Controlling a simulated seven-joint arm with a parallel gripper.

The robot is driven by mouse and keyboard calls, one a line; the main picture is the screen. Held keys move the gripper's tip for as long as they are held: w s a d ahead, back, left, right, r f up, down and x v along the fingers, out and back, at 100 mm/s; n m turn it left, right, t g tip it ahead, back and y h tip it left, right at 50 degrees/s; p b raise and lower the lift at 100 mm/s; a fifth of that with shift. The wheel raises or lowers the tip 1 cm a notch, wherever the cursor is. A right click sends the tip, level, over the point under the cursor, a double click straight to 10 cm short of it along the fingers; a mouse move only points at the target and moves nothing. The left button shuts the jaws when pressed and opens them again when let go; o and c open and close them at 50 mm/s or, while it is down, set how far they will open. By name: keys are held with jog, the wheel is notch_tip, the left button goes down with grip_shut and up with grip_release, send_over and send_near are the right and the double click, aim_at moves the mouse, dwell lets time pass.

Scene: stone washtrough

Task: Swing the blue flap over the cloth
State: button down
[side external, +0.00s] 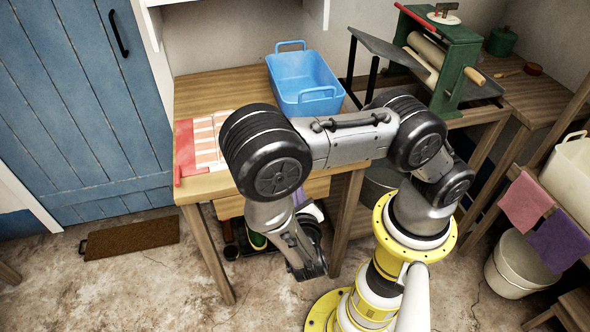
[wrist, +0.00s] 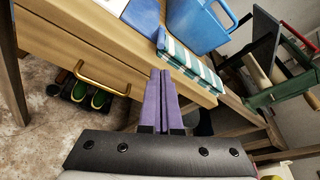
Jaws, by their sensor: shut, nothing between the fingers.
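In the side external view, a board with a red flap (side external: 185,150) at its left lies at the table's left. A red-and-white striped cloth (side external: 207,140) lies on it, and my arm covers what is to its right. In the wrist view a flat blue panel (wrist: 141,15), which may be the blue flap, lies on the tabletop beside a white area. My gripper (wrist: 161,72) has purple fingers, closed together and empty. They appear in front of the table's front edge, apart from the panel. My arm hides much of this in the side external view.
A blue tub (side external: 305,78) stands on the wooden table (side external: 215,92). A teal-and-white striped cloth (wrist: 190,65) lies along the table's edge in the wrist view. A brass drawer handle (wrist: 98,80) sticks out at left. A green mangle (side external: 455,65) stands to the right.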

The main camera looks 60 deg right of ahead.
jog(key=x, duration=0.9)
jog(key=shift+r, duration=0.15)
jog(key=shift+r+n+h, duration=0.15)
jog(key=shift+n+h, duration=0.15)
jog(key=shift+n, duration=0.1)
